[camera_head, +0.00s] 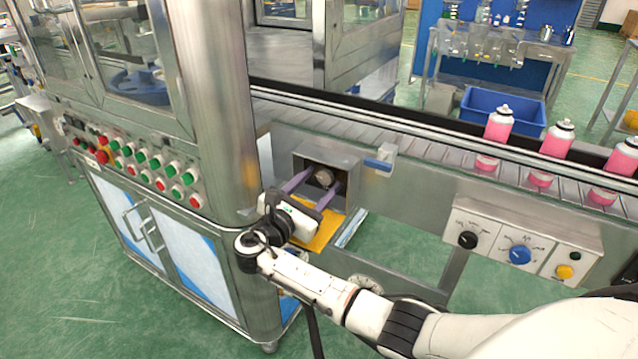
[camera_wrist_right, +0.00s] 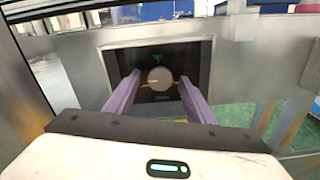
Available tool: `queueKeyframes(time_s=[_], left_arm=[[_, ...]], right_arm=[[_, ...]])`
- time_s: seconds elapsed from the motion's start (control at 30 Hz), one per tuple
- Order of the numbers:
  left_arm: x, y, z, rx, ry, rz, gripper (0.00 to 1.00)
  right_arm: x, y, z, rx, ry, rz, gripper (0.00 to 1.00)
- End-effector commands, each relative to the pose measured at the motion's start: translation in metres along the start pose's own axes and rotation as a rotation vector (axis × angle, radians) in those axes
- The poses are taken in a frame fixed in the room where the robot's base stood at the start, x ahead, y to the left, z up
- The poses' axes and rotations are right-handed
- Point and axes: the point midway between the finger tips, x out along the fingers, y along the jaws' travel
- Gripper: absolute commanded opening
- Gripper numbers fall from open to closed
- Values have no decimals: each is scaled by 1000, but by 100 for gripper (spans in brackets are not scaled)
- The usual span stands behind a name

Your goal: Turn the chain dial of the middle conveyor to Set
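The chain dial (camera_head: 323,177) is a round grey knob on a dark panel, inside a recessed metal box (camera_head: 352,163) on the side of the conveyor. In the right wrist view the dial (camera_wrist_right: 160,78) sits between and beyond the fingertips, with a small green mark above it. My right gripper (camera_head: 318,184) is open, its two purple fingers reaching into the box mouth on either side of the dial; it also shows in the right wrist view (camera_wrist_right: 158,88). I cannot tell whether the fingers touch the dial. My left gripper is not in view.
An open yellow flap (camera_head: 318,232) hangs below the box. A blue handle (camera_head: 378,164) sticks out to its right. A control box with black, blue and yellow knobs (camera_head: 520,245) is at the right. Pink cans (camera_head: 556,143) stand on the conveyor. A button cabinet (camera_head: 150,165) stands left.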

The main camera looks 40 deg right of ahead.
Motion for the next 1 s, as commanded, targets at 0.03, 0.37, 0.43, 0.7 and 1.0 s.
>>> queueKeyframes(time_s=[0.03,0.37,0.43,0.7,1.0], left_arm=[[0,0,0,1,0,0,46],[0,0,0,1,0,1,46],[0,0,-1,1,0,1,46],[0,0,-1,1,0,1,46],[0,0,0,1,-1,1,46]], right_arm=[[0,0,0,0,0,0,49],[-7,0,0,0,1,2,49],[-18,1,0,1,2,2,49],[-71,0,-1,0,3,2,49],[-102,0,0,0,1,1,49]])
